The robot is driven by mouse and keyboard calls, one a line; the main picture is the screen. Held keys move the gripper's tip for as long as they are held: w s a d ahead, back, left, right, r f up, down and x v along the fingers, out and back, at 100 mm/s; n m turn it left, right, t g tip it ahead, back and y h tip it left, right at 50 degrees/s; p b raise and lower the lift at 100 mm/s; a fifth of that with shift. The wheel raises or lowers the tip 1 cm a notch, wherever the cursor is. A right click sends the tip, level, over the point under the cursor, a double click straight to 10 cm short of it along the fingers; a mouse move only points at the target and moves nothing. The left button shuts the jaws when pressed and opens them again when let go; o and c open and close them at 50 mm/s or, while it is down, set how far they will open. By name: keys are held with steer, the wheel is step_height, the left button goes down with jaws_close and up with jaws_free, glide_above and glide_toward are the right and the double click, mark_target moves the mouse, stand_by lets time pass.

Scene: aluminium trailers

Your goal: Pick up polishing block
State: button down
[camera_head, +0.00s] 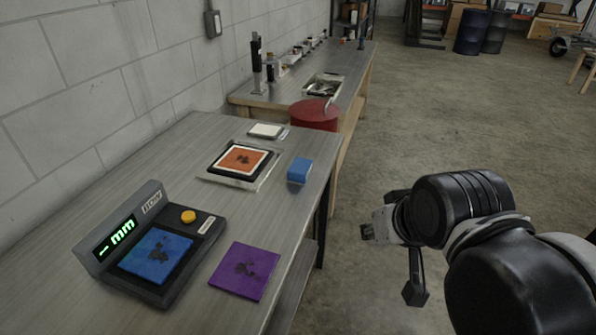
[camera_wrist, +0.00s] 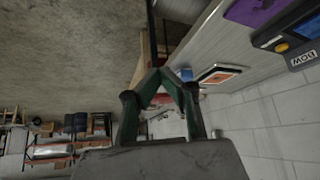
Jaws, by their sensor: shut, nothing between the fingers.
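A small blue block (camera_head: 300,171), which I take as the polishing block, sits near the right edge of the grey workbench (camera_head: 215,135) in the head view. It also shows small and partly hidden behind a finger in the wrist view (camera_wrist: 187,74). My gripper (camera_head: 367,232) hangs off the bench's right side, over the floor, well apart from the block. In the wrist view its two green-and-black fingers meet at the tips (camera_wrist: 161,72), shut with nothing between them.
Left of the block lies an orange pad (camera_head: 242,159) in a dark frame. Nearer are a purple sheet (camera_head: 245,270) and a grey device (camera_head: 185,247) with a green display and a blue pad. A red drum (camera_head: 315,115) stands behind. The floor (camera_head: 420,120) to the right is open.

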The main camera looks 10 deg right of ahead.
steer(key=c, duration=2.4)
jaws_free()
steer(key=shift+c, duration=0.2)
steer(key=o, duration=2.3)
